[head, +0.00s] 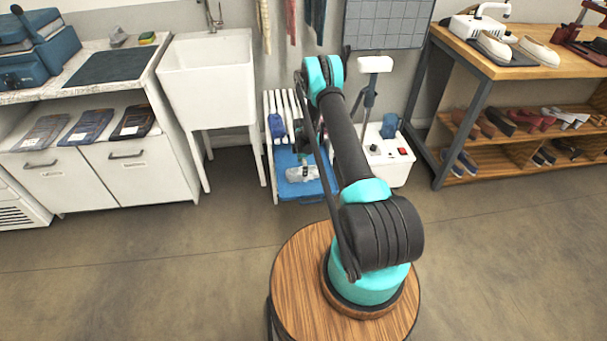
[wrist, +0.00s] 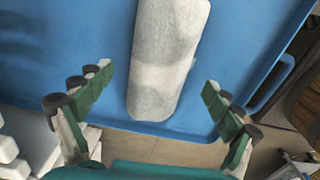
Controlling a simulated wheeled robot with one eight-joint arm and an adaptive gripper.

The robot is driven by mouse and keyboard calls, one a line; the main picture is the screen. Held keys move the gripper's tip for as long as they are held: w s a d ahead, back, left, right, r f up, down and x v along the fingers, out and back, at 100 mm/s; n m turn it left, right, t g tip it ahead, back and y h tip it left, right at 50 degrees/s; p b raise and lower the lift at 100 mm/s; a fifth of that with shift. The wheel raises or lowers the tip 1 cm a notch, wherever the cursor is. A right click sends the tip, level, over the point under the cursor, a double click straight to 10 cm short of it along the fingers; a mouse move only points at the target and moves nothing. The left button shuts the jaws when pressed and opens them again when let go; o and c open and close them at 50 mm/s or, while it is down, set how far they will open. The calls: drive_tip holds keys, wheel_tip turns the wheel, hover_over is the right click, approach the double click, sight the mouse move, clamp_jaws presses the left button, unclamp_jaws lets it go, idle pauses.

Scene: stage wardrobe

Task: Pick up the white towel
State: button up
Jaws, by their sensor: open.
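A long, pale grey-white piece with rounded ends, which looks like the folded white towel (wrist: 165,60), lies flat on a blue tray (wrist: 80,40) in the wrist view. In the head view the pale piece (head: 302,173) shows small on the blue tray top (head: 312,192) of a low cart. My gripper (wrist: 158,82) is open and empty, its green-padded fingers apart on either side of the towel's near part. It appears to be above the towel, without visible contact. In the head view my arm partly hides the cart, and the fingers are hard to make out.
A white sink (head: 207,75) stands left of the cart, beside a counter (head: 110,65). A white machine with a red switch (head: 388,158) is close on the cart's right. A bench with shoe shelves (head: 500,75) stands farther right.

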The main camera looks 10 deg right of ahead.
drive_tip(key=shift+f, duration=0.95)
drive_tip(key=c, duration=1.3)
drive_tip(key=shift+o, duration=0.2)
